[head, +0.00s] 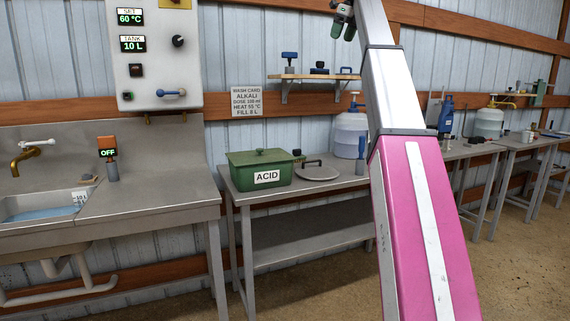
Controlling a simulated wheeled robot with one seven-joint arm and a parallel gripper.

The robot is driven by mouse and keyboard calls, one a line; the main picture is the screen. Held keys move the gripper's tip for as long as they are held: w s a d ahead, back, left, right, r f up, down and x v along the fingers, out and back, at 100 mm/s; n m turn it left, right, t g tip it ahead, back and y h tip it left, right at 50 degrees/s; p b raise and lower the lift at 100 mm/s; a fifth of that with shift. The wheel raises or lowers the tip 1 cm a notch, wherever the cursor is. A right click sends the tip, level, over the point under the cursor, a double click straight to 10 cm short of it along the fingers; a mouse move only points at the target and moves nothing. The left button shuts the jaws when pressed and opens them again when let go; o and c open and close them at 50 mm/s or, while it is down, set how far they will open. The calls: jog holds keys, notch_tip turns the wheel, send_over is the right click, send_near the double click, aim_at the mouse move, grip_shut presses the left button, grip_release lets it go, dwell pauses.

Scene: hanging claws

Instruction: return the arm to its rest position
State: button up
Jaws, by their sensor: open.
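My arm, pink below and grey above, rises from the lower right of the head view and runs out of the top edge. My gripper (344,25) shows in part at the top edge, just left of the arm. Its dark green fingertips point down and stand apart, with nothing seen between them. It hangs in front of the wall, above and right of the small wall shelf (313,76). The upper part of the gripper and the wrist are cut off by the frame.
A green ACID box (259,157) and a round lid (317,173) are on the middle bench. A clear jug (350,130) stands behind, close to my arm in the picture. A sink (40,205) and control panel (155,65) are at left; more benches (508,145) at right.

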notch_tip(320, 180, down, 51)
jog(key=a+n+g+h, duration=0.1)
jog(key=n, duration=1)
jog(key=s+f+n+g+h, duration=0.1)
jog(key=s+f+n, duration=0.2)
jog(key=s+f, duration=0.55)
jog(key=s+f+n, duration=0.3)
jog(key=f+n, duration=0.1)
jog(key=f, duration=0.9)
jog(key=s+a+f+n+g+h, duration=0.1)
jog(key=s+f+n, duration=0.7)
jog(key=s+f, duration=0.9)
jog(key=shift+s+f+n, duration=0.15)
jog(key=shift+s+n, duration=0.15)
jog(key=shift+s, duration=0.4)
